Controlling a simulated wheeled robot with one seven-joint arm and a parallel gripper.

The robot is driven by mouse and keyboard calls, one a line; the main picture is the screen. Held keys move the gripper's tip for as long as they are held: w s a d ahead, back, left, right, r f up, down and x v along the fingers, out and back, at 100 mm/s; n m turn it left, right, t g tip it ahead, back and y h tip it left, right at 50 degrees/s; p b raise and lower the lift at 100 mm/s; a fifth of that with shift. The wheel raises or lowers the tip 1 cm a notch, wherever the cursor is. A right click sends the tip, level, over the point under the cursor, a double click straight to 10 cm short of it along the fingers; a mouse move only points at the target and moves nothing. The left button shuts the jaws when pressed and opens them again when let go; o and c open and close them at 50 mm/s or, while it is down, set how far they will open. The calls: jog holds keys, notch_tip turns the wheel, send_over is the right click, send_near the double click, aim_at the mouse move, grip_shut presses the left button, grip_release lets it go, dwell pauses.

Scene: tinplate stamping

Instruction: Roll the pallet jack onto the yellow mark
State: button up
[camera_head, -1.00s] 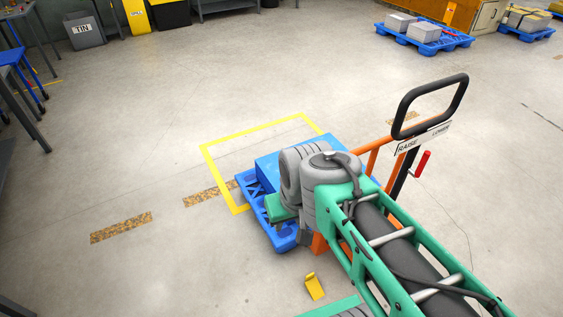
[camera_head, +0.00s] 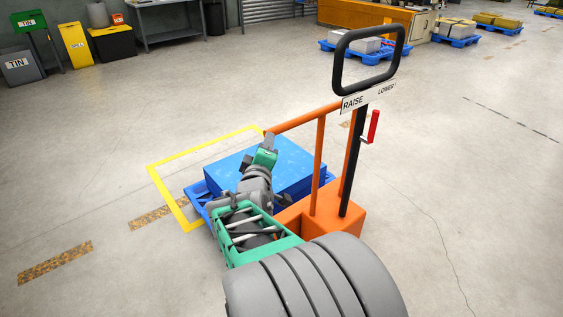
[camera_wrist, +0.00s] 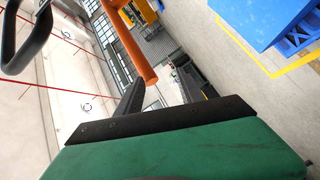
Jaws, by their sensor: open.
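The pallet jack has an orange body (camera_head: 318,213), an orange side rail (camera_head: 306,117), a black loop handle (camera_head: 369,60) and a red lever (camera_head: 373,127). Its forks are hidden under a blue pallet (camera_head: 199,200) carrying a blue block (camera_head: 292,165). The yellow mark (camera_head: 165,189) is an outlined rectangle on the floor; the pallet overlaps its near right part. My gripper (camera_head: 270,138) is open at the far end of the rail. In the wrist view the rail (camera_wrist: 131,43) ends between its dark fingers (camera_wrist: 160,88); contact cannot be told.
Worn striped floor strips (camera_head: 55,262) lie left of the mark. Bins, including a grey TIN bin (camera_head: 20,68), and a workbench (camera_head: 170,22) stand at the back. Loaded blue pallets (camera_head: 350,54) stand at the back right. Floor beyond the mark is clear.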

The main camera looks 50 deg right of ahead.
aim_at(284, 128)
jog(key=s+d+n+h+b, duration=0.1)
jog(key=s+d+n+h, duration=0.1)
jog(key=d+h, duration=0.1)
jog(key=shift+s+d+b, duration=0.25)
jog(key=shift+s+b, duration=0.1)
jog(key=shift+b, duration=0.05)
jog(key=shift+t, duration=0.4)
jog(key=x, duration=0.7)
jog(key=shift+w+d+r, duration=0.1)
jog(key=shift+w+r, duration=0.05)
jog(key=shift+w, duration=0.05)
jog(key=shift+c, duration=0.3)
grip_shut()
